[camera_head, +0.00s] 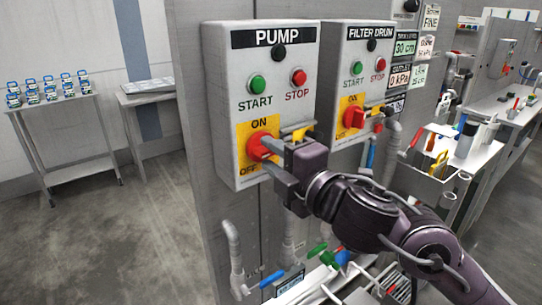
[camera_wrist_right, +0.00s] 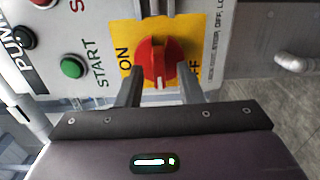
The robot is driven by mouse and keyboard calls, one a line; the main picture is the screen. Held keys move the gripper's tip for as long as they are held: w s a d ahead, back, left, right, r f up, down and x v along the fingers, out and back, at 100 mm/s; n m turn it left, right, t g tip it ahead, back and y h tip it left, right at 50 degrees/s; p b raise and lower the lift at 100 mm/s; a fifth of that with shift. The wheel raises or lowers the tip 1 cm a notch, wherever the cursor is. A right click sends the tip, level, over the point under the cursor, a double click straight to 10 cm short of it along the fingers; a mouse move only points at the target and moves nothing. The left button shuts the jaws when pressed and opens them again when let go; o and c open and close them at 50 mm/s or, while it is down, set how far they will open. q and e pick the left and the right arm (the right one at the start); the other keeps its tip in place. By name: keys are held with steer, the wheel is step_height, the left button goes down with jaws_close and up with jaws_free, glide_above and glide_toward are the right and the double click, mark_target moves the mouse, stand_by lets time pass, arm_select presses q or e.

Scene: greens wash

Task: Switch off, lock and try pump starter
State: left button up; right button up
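The pump starter is a grey box (camera_head: 222,100) labelled PUMP, with a green START button (camera_head: 258,84) and a red STOP button (camera_head: 299,77). Its red rotary switch (camera_head: 256,146) sits on a yellow plate marked ON and OFF. In the right wrist view the switch (camera_wrist_right: 154,60) lies between my right gripper's fingers (camera_wrist_right: 160,92). These fingers are apart, one on each side of the knob; I cannot tell whether they touch it. In the head view my right gripper (camera_head: 270,159) partly covers the switch and plate. My left gripper is not in view.
A FILTER DRUM box (camera_head: 347,75) with its own red switch (camera_head: 353,117) stands close on the right. Several blue-and-white padlock-like items (camera_head: 48,88) stand on a side table (camera_head: 70,107) at left. Pipes and coloured valve handles (camera_head: 318,253) lie below. Floor at left is clear.

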steer(key=v, duration=0.7)
steer(key=shift+b, duration=0.3)
